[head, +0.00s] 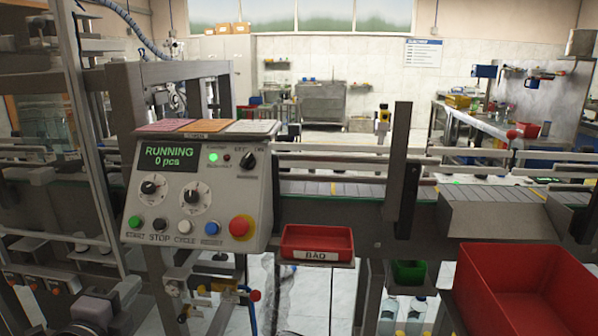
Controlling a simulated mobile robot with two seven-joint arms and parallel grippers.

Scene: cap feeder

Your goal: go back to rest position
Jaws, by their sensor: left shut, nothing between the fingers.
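The control panel (198,190) stands left of centre with its screen reading "RUNNING 0 pcs" and a green lamp lit. What seems to be my left gripper (92,312) shows low at the left edge, below and left of the panel. It is shut and empty, partly cut off by the picture's bottom edge. Its fingertips are hard to make out. My right gripper is not in view.
A red BAD tray (317,241) sits right of the panel, and a large red bin (525,290) at the lower right. A conveyor (340,189) runs across behind them. A dark upright post (401,150) rises by the belt. Frame posts crowd the left side.

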